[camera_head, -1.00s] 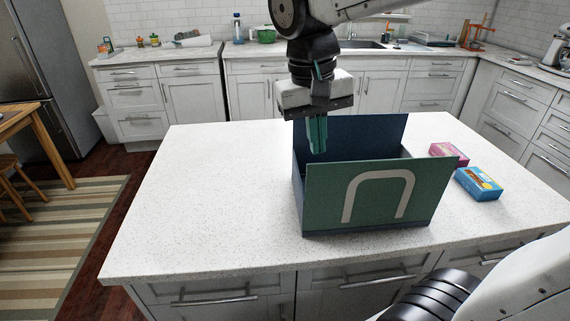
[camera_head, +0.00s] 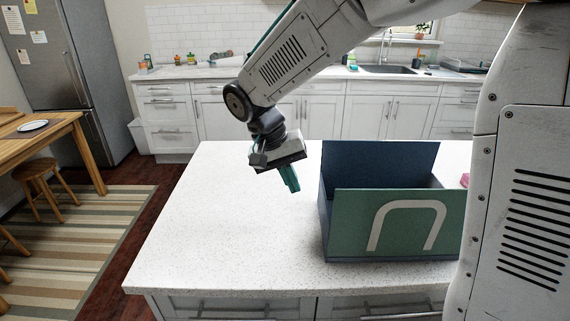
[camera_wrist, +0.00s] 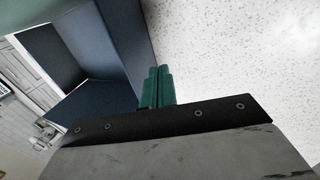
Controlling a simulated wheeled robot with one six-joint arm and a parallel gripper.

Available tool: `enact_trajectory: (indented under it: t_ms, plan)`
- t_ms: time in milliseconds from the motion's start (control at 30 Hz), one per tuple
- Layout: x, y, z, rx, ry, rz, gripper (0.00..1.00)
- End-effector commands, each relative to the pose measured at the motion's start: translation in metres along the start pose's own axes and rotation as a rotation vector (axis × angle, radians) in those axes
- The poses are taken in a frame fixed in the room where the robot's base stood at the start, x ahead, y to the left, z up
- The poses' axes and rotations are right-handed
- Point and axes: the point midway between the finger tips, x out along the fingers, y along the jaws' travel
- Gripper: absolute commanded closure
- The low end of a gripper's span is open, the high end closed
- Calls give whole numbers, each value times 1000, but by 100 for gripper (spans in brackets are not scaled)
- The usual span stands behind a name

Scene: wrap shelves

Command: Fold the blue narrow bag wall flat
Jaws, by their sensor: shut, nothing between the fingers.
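The bag is an open box on the white island top. Its front wall (camera_head: 350,222) is green with a pale handle arch, and its tall back wall (camera_head: 380,162) is dark blue. The blue narrow wall (camera_head: 325,222) at the bag's left end is seen almost edge-on. A blue bag wall (camera_wrist: 122,35) also fills the upper left of the wrist view. My gripper (camera_head: 291,180) is just left of the bag, above the counter, with its teal fingers pressed together and empty. In the wrist view the fingertips (camera_wrist: 158,72) are close beside the blue wall; I cannot tell whether they touch it.
The island top (camera_head: 220,215) is clear to the left of the bag. A pink box (camera_head: 465,180) is partly hidden at the right by my own body. Kitchen counters (camera_head: 230,72) line the back wall.

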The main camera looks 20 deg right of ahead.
Motion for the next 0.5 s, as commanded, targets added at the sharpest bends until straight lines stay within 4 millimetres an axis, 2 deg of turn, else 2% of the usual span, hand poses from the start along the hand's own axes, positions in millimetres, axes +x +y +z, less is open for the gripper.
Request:
enact_trajectory:
  t_ms: [100,300,500]
  plan:
    - [25,0,1,-1,-4,2,100]
    - [34,28,0,3,0,-1,100]
    - [38,37,0,0,0,-1,100]
